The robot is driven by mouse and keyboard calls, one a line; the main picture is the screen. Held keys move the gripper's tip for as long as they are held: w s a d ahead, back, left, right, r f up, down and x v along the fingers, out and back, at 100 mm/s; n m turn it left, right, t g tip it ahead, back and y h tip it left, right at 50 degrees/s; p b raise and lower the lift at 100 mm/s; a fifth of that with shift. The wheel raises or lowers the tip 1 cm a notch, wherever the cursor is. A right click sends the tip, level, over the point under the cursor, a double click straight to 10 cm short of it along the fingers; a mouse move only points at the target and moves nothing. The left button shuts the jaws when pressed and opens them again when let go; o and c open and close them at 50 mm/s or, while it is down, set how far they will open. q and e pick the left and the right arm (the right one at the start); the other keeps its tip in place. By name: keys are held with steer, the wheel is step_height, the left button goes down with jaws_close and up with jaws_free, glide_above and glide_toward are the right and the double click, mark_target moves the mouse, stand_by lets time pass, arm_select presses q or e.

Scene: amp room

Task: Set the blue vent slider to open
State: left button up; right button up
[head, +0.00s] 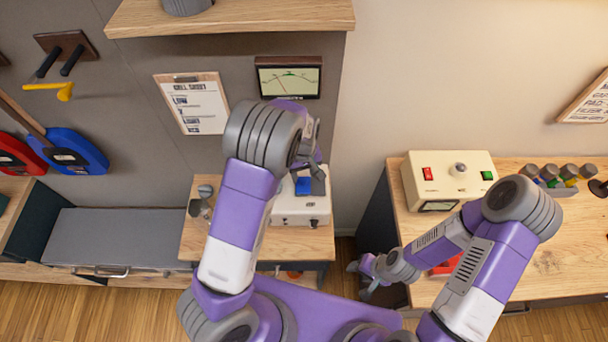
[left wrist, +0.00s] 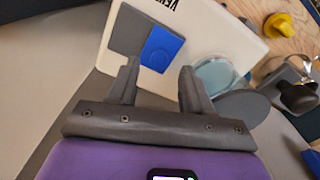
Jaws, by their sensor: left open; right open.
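The blue vent slider (left wrist: 160,49) is a blue square beside a dark grey square (left wrist: 129,30) on a white box (left wrist: 204,27), with partly hidden lettering at the top. In the head view the slider (head: 303,187) shows as a blue patch on top of the white box (head: 300,212), partly covered by my left gripper (head: 312,172). In the left wrist view my left gripper (left wrist: 160,74) is open, its fingertips just short of the slider's near edge; I cannot tell if they touch. My right gripper (head: 366,277) is open and empty, low beside the right bench.
A glass-like round item (left wrist: 213,74) and a grey disc (left wrist: 241,108) lie close to the left gripper's right finger. A yellow knob (left wrist: 280,25) is farther right. A cream box (head: 449,181) stands on the right bench (head: 545,258). A shelf (head: 235,18) hangs above.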

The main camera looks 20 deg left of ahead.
mark_target(303, 180)
arm_select(q)
steer(key=shift+w+f, duration=0.1)
steer(key=shift+f, duration=1.6)
steer(key=shift+c, duration=0.3)
jaws_close()
